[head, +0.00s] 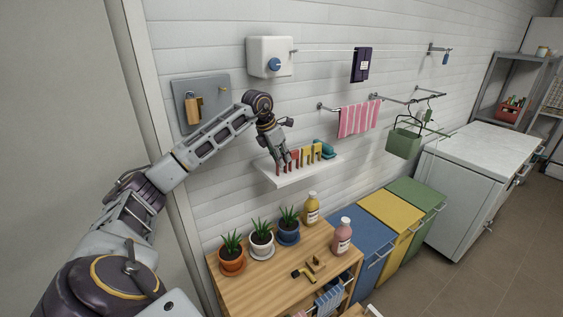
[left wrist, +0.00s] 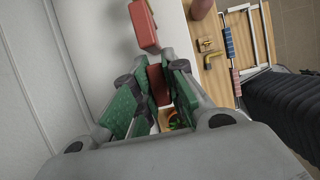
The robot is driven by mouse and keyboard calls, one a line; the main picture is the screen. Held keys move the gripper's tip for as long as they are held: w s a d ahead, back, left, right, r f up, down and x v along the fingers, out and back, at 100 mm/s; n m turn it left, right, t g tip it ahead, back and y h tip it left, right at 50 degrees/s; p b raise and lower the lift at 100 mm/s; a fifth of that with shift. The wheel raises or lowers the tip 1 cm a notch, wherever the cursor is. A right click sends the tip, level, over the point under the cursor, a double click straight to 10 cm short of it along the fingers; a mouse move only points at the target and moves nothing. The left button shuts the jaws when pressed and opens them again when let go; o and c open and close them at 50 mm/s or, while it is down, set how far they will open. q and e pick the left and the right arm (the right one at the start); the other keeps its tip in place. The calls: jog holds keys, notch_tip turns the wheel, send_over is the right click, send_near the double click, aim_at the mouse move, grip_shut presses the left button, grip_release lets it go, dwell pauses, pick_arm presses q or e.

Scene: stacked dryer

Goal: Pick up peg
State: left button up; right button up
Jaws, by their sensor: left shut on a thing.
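Several flat upright pegs, red and yellow, stand in a row on a white wall shelf (head: 307,175) in the head view; a yellow peg (head: 317,150) is near its right part. My left gripper (head: 282,160) reaches down from above at the left part of the row. In the left wrist view, its green-padded fingers (left wrist: 158,88) are shut on a red peg (left wrist: 156,76). Another red peg (left wrist: 143,23) stands apart beyond the fingertips. I cannot tell whether the held peg touches the shelf. My right gripper is not in view.
A teal object (head: 325,149) sits at the shelf's right end. Below is a wooden cabinet (head: 262,283) with potted plants, bottles and a brass handle on top. A white wall box (head: 270,56) hangs above, and a grey panel (head: 213,88) is behind my arm.

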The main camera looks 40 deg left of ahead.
pick_arm(q)
jog(key=shift+d+r, duration=0.1)
jog(key=shift+r, duration=0.1)
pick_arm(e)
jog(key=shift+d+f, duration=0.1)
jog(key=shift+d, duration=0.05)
pick_arm(q)
jog(key=shift+d+r, duration=0.1)
jog(key=shift+r, duration=0.3)
jog(key=shift+r+b, duration=0.3)
jog(key=shift+r, duration=2.65)
jog(key=s+d+b, duration=0.1)
jog(key=s+d, duration=0.1)
jog(key=d, duration=0.7)
jog(key=s+d+b, duration=0.1)
jog(key=s+d, duration=0.2)
jog(key=d, duration=0.7)
jog(key=shift+s+b, duration=0.3)
jog(key=shift+b, duration=0.1)
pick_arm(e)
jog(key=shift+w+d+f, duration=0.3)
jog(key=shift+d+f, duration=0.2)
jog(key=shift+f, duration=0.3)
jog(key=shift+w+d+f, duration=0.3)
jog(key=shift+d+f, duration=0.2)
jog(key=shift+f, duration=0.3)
